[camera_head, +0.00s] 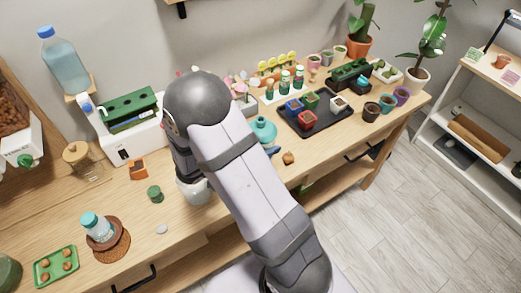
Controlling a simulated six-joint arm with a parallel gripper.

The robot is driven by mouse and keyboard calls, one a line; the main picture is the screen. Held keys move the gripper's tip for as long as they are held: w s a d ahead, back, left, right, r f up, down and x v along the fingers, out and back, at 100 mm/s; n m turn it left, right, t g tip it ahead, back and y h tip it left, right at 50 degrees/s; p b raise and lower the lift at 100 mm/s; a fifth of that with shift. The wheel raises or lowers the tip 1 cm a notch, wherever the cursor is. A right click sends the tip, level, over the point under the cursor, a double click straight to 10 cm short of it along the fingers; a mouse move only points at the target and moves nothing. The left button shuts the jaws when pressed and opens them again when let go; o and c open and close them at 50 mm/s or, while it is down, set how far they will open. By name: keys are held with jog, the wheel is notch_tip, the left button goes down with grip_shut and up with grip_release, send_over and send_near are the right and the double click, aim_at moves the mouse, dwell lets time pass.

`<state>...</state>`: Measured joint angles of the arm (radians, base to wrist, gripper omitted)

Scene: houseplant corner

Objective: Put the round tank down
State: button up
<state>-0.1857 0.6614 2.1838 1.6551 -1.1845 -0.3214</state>
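My arm reaches from the bottom right over the workbench, and its wrist points down near the middle. My gripper (186,174) is mostly hidden behind my own arm links, so its fingers do not show clearly. A pale round vessel (196,192), possibly the round tank, shows right below my gripper, partly covered by the arm. I cannot tell whether it is held or whether it touches the bench.
A green tray (56,266) sits at the left front. Bare wood shows around the disc.

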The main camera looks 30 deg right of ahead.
jog(key=shift+f+p, duration=0.3)
jog(key=shift+f, duration=1.75)
jog(key=shift+f, duration=0.1)
jog(key=o, duration=1.2)
jog(key=shift+a+r, duration=0.3)
jog(key=shift+a, duration=0.25)
jog(key=b+v, duration=0.3)
jog(key=v, duration=0.8)
jog(key=shift+s, duration=0.1)
